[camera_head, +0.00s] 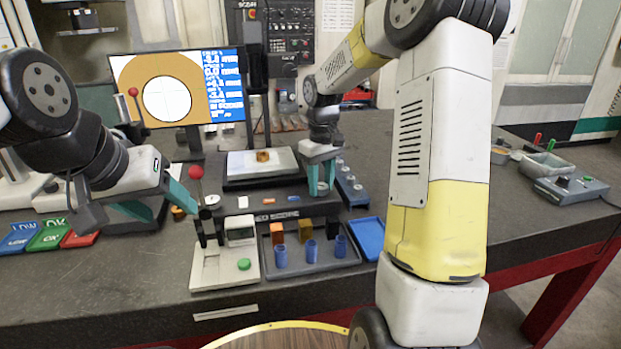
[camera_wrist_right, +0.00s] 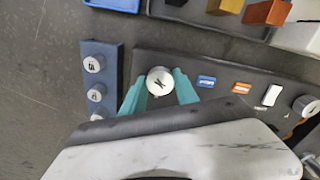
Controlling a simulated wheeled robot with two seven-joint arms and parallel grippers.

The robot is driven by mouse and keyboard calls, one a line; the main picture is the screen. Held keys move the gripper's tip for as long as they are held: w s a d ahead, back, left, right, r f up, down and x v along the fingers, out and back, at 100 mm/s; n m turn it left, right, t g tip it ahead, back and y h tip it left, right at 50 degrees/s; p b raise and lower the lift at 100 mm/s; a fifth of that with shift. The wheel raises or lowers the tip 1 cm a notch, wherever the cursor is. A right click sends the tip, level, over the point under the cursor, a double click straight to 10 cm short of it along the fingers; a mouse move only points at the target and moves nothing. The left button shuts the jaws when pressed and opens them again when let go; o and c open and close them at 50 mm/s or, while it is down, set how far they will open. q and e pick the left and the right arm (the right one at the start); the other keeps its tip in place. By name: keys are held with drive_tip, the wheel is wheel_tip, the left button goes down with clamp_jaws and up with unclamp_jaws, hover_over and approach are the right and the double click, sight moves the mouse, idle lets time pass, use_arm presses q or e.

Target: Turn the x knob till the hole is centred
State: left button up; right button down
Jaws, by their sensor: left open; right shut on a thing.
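The x knob (camera_wrist_right: 160,81), a round pale cap marked X, sits between the teal fingers of my right gripper (camera_wrist_right: 159,92) in the right wrist view. That gripper is shut on it. In the head view my right gripper (camera_head: 321,180) is at the right front of the scope stage (camera_head: 240,163), and the knob is mostly hidden. The monitor (camera_head: 225,90) shows the hole (camera_head: 167,99) as a white disc with thin cross lines on a tan ring. The brass workpiece (camera_head: 263,156) stands on the stage. My left gripper (camera_head: 158,204) is open near a red-balled lever (camera_head: 196,173).
A grey tray (camera_head: 335,262) with blue cylinders and coloured blocks lies in front of the scope. A blue tray (camera_head: 368,238) is right of it. A control box with a green button (camera_head: 244,264) stands front left. Coloured cards (camera_head: 50,234) lie at far left.

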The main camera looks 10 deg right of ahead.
sight(321, 186)
drive_tip(key=shift+n, duration=1.1)
drive_tip(key=c, duration=0.9)
unclamp_jaws()
drive_tip(key=shift+c, duration=0.2)
drive_tip(key=shift+r, duration=0.1)
wheel_tip(321, 186, up, 8)
drive_tip(key=shift+f, duration=0.2)
